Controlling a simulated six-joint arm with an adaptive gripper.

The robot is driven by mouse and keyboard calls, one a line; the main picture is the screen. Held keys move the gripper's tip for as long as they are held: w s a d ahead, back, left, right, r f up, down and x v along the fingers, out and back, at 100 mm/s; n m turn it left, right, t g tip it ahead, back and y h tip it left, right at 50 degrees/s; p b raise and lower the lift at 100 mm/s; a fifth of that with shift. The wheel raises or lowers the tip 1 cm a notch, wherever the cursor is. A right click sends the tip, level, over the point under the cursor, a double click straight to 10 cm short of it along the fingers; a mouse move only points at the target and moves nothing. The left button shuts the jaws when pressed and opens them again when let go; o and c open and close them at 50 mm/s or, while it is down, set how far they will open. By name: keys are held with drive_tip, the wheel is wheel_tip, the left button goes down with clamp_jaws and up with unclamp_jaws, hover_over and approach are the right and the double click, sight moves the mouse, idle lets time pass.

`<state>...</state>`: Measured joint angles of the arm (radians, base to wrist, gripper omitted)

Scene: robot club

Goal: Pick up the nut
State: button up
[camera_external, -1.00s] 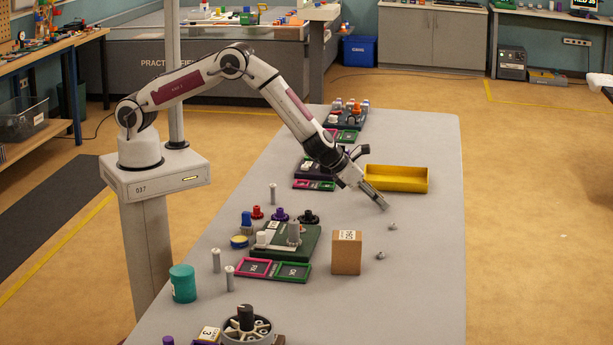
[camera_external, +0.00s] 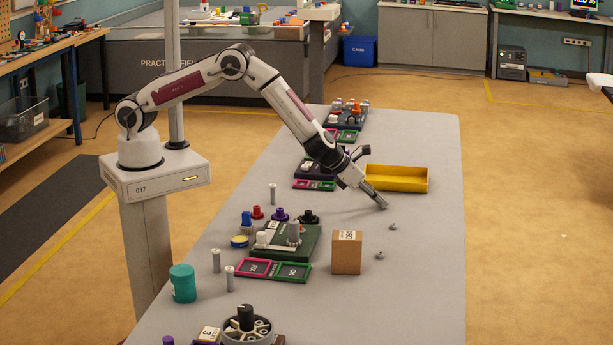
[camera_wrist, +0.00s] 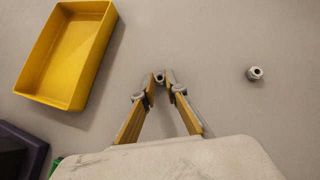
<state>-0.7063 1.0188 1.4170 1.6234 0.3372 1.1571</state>
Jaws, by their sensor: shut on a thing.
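In the wrist view a small grey nut (camera_wrist: 159,77) sits between the tips of my gripper (camera_wrist: 160,86), which is shut on it. In the external view my gripper (camera_external: 381,203) points down at the grey table top, and the nut in it is too small to make out. A second grey nut (camera_wrist: 255,72) lies apart to the right in the wrist view. The external view shows two loose small grey pieces on the table, one (camera_external: 392,226) just in front of my gripper and one (camera_external: 379,255) nearer the box.
A yellow tray (camera_external: 397,187) stands behind my gripper; it also shows in the wrist view (camera_wrist: 42,93). A cardboard box (camera_external: 346,256) and a green board with parts (camera_external: 310,241) stand nearer the camera. The table's right side is clear.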

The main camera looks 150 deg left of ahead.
drive_tip(key=shift+r, duration=0.15)
wheel_tip(320, 180, up, 10)
idle(0.9)
idle(0.6)
drive_tip(key=s+a+n+g, duration=0.1)
drive_tip(key=s+a, duration=1.2)
drive_tip(key=shift+a+r, duration=0.2)
drive_tip(key=shift+a, duration=0.2)
drive_tip(key=shift+s, duration=0.1)
drive_tip(key=shift+f, duration=0.15)
